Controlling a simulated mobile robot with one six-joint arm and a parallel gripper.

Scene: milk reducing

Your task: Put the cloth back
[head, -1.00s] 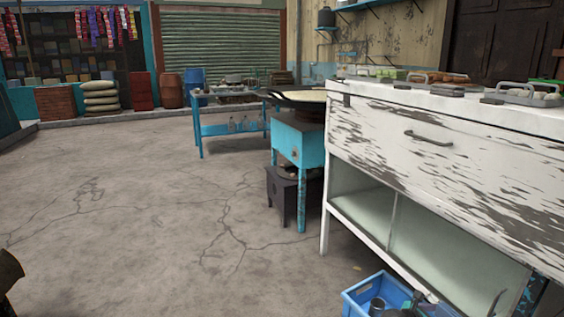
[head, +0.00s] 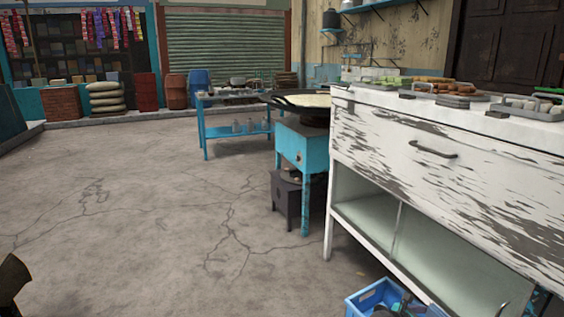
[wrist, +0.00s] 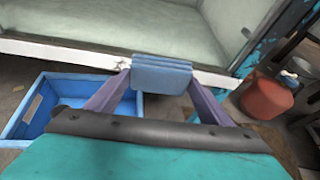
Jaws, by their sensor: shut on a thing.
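A folded blue-grey cloth (wrist: 160,74) in several layers sits between the purple fingers of my gripper (wrist: 160,90) in the wrist view. My gripper is shut on it and holds it in front of the lower shelf edge of a white cabinet. I cannot tell whether the cloth touches that edge. The head view does not show the gripper or the cloth.
A blue crate (wrist: 25,128) is at the left of the wrist view; it also shows below the white cabinet (head: 440,170) in the head view (head: 362,296). A blue stove stand (head: 305,152) is beyond. A reddish rounded object (wrist: 266,98) is at right. Open floor (head: 130,230) lies left.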

